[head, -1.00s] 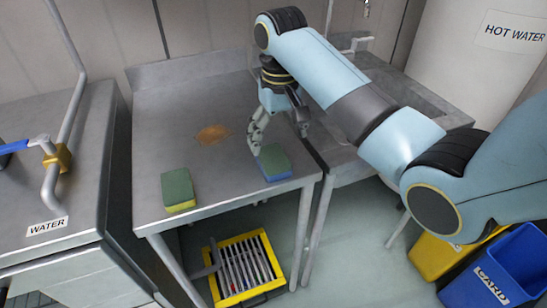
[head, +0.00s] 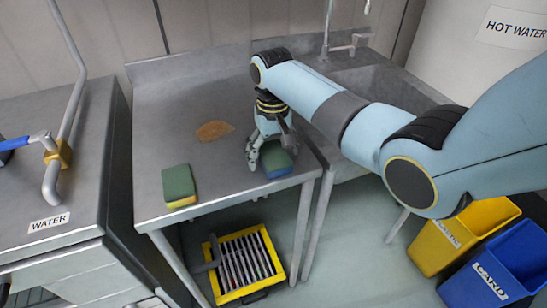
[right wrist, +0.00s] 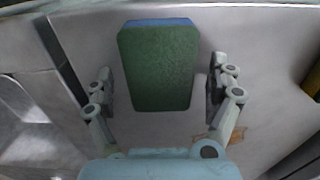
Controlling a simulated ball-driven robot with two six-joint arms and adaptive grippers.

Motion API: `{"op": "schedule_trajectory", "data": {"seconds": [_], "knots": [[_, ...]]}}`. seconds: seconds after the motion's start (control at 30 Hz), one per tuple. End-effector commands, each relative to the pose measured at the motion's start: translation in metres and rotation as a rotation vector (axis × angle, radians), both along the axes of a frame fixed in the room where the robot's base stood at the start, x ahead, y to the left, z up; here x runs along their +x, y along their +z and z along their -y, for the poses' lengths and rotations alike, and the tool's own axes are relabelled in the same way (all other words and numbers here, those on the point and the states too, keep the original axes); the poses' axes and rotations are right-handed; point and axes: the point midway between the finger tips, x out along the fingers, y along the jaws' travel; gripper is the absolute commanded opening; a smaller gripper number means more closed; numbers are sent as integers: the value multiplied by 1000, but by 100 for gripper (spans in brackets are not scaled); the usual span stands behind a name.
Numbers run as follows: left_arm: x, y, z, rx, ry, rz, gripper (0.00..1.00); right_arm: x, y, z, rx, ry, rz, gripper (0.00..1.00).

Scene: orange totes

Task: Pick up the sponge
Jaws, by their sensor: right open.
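A green-topped sponge with a blue lower layer (head: 277,160) lies near the front right corner of the metal table (head: 150,120). My right gripper (head: 266,158) is low over the table at this sponge. In the right wrist view the sponge (right wrist: 158,68) lies between the two spread fingers of the gripper (right wrist: 162,90), with gaps on both sides. The fingers are open and hold nothing. A second sponge, green with a yellow lower layer (head: 178,186), lies at the table's front left. My left gripper is not in view.
A brown stain (head: 214,131) marks the table behind the sponges. A sink (head: 375,85) adjoins on the right, and a counter labelled WATER (head: 60,150) stands left. A yellow crate (head: 217,280) is below. Yellow (head: 440,255) and blue (head: 490,280) bins stand at lower right.

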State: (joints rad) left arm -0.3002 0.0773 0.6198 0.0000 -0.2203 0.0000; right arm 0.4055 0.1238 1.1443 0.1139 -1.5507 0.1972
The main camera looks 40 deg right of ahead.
Motion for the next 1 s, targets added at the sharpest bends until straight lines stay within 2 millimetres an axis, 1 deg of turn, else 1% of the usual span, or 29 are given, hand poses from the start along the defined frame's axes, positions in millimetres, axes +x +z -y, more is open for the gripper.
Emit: {"op": "schedule_trajectory", "data": {"seconds": [0.17,0.27,0.4,0.47,0.5,0.87,1.0], "knots": [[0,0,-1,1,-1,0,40,0,0,0,0,0,0,89],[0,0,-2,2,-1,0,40,0,0,0,0,0,1,78],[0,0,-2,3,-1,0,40,0,0,0,0,0,0,59],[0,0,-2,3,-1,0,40,0,0,0,0,1,0,52],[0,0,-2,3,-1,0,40,0,0,0,0,1,0,50],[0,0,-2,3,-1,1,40,0,1,0,0,1,1,50],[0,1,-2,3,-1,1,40,0,9,0,0,1,1,50]]}}
